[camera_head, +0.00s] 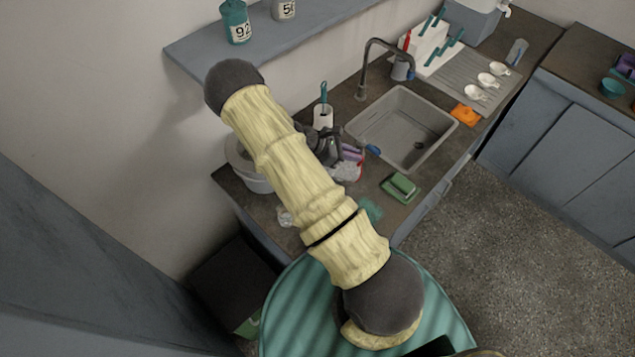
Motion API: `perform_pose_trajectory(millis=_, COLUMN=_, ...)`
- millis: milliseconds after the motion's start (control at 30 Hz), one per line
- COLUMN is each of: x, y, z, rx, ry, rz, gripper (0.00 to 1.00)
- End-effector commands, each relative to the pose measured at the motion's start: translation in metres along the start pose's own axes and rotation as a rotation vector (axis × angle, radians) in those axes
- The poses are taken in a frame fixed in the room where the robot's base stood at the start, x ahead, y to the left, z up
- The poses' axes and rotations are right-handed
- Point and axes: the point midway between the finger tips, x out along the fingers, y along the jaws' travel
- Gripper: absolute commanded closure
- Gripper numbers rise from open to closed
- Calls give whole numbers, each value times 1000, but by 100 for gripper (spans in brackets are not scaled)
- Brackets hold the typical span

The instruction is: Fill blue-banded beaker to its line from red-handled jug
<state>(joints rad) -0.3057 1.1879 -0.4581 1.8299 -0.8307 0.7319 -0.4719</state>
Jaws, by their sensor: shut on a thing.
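My gripper (334,150) is dark grey and reaches over the counter left of the sink, partly behind my own arm. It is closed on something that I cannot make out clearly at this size. Right below it is a cluster with a purple piece (352,153), a whitish clear part (346,172) and a red edge (361,174). I cannot tell whether this is the red-handled jug. A small blue piece (373,149) lies by the sink's near left edge. I cannot identify the blue-banded beaker or its line.
The sink (403,128) has a tall tap (363,85). A white pot (250,178), a white holder with teal brush (323,115), a clear item (285,215), a teal cloth (370,209) and a green sponge (402,187) crowd the counter. A shelf (205,50) hangs above.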

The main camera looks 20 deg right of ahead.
Motion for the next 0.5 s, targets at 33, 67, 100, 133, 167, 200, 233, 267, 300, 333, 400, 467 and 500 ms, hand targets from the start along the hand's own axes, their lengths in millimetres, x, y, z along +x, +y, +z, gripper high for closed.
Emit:
perform_pose_trajectory(millis=33, x=-1, y=0, z=1, rx=0, ry=-3, rz=0, gripper=100)
perform_pose_trajectory(millis=67, x=-1, y=0, z=0, rx=0, ry=-5, rz=1, gripper=100)
perform_pose_trajectory(millis=100, x=-1, y=0, z=0, rx=0, ry=-6, rz=1, gripper=100)
perform_pose_trajectory(millis=133, x=-2, y=0, z=0, rx=-1, ry=-8, rz=2, gripper=100)
perform_pose_trajectory(millis=167, x=-2, y=0, z=0, rx=-1, ry=-9, rz=2, gripper=100)
perform_pose_trajectory(millis=200, x=-3, y=0, z=-1, rx=-2, ry=-11, rz=3, gripper=100)
perform_pose_trajectory(millis=233, x=-3, y=0, z=-1, rx=-2, ry=-12, rz=4, gripper=100)
perform_pose_trajectory(millis=267, x=-4, y=0, z=-1, rx=-3, ry=-14, rz=4, gripper=100)
perform_pose_trajectory(millis=300, x=-4, y=0, z=-1, rx=-3, ry=-16, rz=4, gripper=100)
perform_pose_trajectory(millis=333, x=-4, y=0, z=-1, rx=-3, ry=-17, rz=4, gripper=100)
perform_pose_trajectory(millis=400, x=-5, y=0, z=-1, rx=-3, ry=-21, rz=4, gripper=100)
perform_pose_trajectory(millis=467, x=-6, y=0, z=-1, rx=-3, ry=-24, rz=3, gripper=100)
perform_pose_trajectory(millis=500, x=-6, y=0, z=-1, rx=-3, ry=-26, rz=3, gripper=100)
